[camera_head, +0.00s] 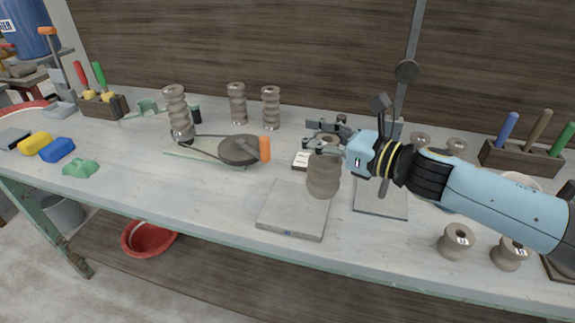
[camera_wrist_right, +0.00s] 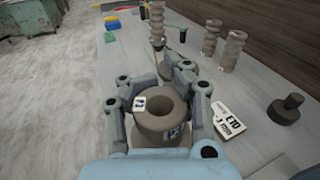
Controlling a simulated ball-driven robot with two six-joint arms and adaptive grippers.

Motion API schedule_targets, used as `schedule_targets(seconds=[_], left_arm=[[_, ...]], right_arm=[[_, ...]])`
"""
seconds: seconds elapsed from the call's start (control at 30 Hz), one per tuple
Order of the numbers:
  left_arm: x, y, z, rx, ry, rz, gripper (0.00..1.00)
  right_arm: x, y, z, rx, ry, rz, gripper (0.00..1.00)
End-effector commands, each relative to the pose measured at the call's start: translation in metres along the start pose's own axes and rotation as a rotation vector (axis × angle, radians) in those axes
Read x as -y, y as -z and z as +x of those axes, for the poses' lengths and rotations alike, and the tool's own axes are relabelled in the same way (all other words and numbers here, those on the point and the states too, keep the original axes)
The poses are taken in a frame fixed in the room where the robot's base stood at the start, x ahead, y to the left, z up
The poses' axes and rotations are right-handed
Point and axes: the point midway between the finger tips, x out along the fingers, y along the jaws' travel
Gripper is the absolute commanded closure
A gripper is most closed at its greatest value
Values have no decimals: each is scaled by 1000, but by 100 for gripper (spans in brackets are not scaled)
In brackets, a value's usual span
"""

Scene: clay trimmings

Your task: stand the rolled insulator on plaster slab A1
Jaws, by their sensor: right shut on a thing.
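My right gripper (camera_head: 324,146) is shut on a grey-brown ribbed insulator (camera_head: 323,178), which is upright. In the right wrist view the gripper (camera_wrist_right: 160,105) has its fingers on both sides of the insulator (camera_wrist_right: 153,122), whose top hole and small labels show. A pale plaster slab (camera_head: 290,213) lies at the front of the bench, and the insulator's lower end overlaps its back right part in the head view. I cannot tell whether they touch. A second slab (camera_head: 381,205) lies to the right, partly behind my arm. Which slab is A1 is not readable. My left gripper is not in view.
Two spools (camera_head: 456,241) (camera_head: 509,253) stand at the front right. A label card (camera_wrist_right: 229,121) lies near the gripper.

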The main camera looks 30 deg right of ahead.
Motion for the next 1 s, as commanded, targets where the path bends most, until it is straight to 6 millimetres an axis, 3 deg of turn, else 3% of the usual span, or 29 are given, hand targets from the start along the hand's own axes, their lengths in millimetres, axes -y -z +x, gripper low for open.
schedule_targets(seconds=[0.03,0.2,0.3,0.47,0.7,1.0], left_arm=[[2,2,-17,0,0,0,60],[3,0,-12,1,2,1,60],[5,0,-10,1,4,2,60],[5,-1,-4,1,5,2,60],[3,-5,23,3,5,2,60],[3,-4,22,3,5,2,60]], right_arm=[[-5,-7,14,8,-1,10,100],[-9,15,46,6,-3,5,100],[-11,21,55,5,-4,2,100],[-12,30,58,3,-6,1,100],[-13,64,60,4,-6,2,100],[-13,63,60,4,-6,0,100]])
